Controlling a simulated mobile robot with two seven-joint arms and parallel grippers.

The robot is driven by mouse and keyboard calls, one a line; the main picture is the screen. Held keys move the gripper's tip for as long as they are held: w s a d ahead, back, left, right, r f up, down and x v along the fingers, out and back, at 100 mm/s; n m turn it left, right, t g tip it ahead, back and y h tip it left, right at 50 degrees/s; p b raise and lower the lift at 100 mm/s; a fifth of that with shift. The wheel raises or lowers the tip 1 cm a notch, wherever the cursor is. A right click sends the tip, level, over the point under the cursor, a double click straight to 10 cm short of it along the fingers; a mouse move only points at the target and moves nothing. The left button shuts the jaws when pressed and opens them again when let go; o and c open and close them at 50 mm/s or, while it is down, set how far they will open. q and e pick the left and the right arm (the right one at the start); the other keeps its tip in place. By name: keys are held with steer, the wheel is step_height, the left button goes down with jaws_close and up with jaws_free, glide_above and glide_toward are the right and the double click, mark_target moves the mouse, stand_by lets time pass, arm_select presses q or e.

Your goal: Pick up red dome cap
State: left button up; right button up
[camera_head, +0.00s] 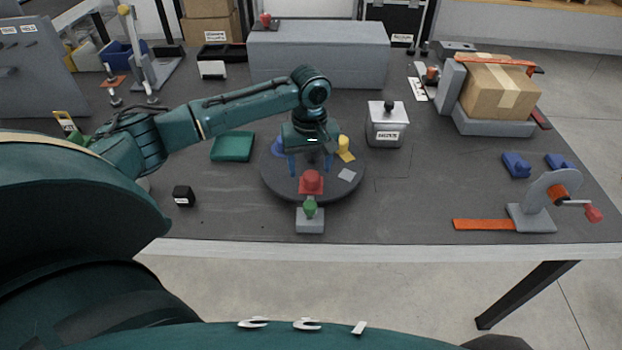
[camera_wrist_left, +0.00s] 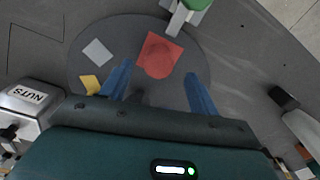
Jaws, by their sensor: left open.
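The red dome cap (camera_head: 311,181) has a square red base and a round top. It rests on a dark round turntable (camera_head: 281,188), near its front edge. It also shows in the left wrist view (camera_wrist_left: 160,57). My left gripper (camera_head: 307,172) points down over the turntable with its blue fingers apart. In the left wrist view the gripper (camera_wrist_left: 160,82) has one finger on each side of the cap's near part, with nothing held. I cannot tell the exact height of the fingertips over the cap. My right gripper is not in view.
A green knob (camera_head: 310,208) on a grey block stands just in front of the cap. A NUTS box (camera_head: 386,128) stands right. A black block (camera_head: 183,196) sits left.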

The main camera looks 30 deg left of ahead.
mark_target(311, 175)
arm_select(q)
step_height(311, 175, down, 4)
steer(key=shift+d+r, duration=0.1)
steer(key=shift+d, duration=0.05)
steer(key=c, duration=1.1)
